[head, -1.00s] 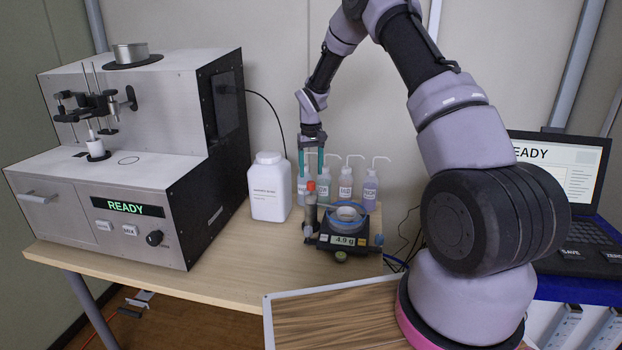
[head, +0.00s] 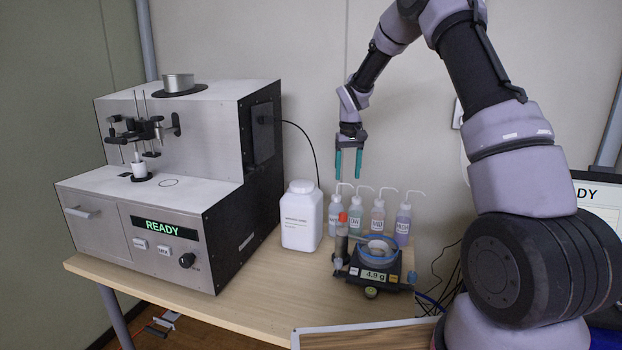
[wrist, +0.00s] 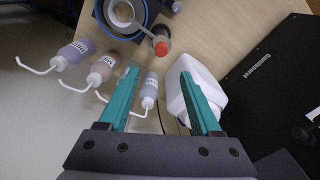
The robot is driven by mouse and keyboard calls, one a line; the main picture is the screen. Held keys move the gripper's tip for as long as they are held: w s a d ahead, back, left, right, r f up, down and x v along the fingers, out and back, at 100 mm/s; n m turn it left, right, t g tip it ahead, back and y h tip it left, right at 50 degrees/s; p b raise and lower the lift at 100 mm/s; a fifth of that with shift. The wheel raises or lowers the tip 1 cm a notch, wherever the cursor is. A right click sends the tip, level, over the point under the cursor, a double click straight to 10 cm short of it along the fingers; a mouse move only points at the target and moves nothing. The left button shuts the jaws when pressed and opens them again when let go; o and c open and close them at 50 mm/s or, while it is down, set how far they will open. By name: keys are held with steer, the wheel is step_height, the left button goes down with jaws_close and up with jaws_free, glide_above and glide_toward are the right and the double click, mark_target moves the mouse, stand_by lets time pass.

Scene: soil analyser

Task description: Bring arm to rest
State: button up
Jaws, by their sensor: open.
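My gripper (head: 349,164) hangs fingers-down in the air above the wash bottles and the scale, in the head view. Its two teal fingers are apart with nothing between them. In the wrist view the gripper (wrist: 160,85) is also open and empty, with the wash bottles and the white jar beyond its fingers. My arm arches up and over from the right side of the head view.
An analyser (head: 160,190) reading READY stands at left. A white jar (head: 301,218), several wash bottles (head: 378,220) and a scale (head: 373,276) showing 4.9 g, with a dish (head: 376,248) on it, stand on the table (head: 250,312). A laptop (head: 597,200) is partly visible at right.

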steer(key=s+d+r+m+t+y, duration=0.1)
steer(key=s+d+r+m+t, duration=0.25)
steer(key=s+r, duration=1.55)
steer(key=s+d+r+m+t, duration=0.1)
steer(key=s+r, duration=0.1)
steer(key=s, duration=0.6)
steer(key=s+d+r+m+t+y, duration=0.1)
steer(key=s+r+t, duration=0.1)
steer(key=s, duration=0.7)
steer(key=shift+d+r, duration=0.15)
steer(key=shift+r, duration=0.25)
